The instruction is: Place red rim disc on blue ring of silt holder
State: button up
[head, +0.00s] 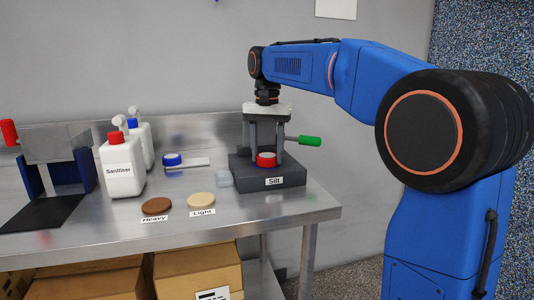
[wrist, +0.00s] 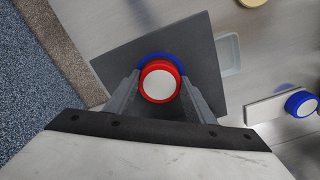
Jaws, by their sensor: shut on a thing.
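The red rim disc (head: 266,160), red-sided with a white top, is between the fingers of my gripper (head: 266,152), which is shut on it. It also shows in the wrist view (wrist: 160,82). The silt holder (head: 240,172) is a dark grey block labelled "Silt", and its plate shows in the wrist view (wrist: 205,60). Its blue ring (wrist: 157,56) shows as an arc past the disc's far edge, the rest hidden by the disc. The disc is over the ring; I cannot tell whether they touch.
A green handle (head: 310,141) sticks out right of my gripper. A blue-rimmed disc (head: 172,159) lies on a metal plate at left. A small clear tray (head: 224,179) is beside the holder. Brown (head: 156,206) and cream (head: 201,200) discs and sanitiser bottles (head: 122,165) stand further left.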

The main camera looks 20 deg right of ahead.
aim_at(267, 156)
jog(key=shift+f, duration=0.1)
jog(key=o, duration=1)
jog(key=shift+o, duration=0.2)
notch_tip(267, 156, up, 12)
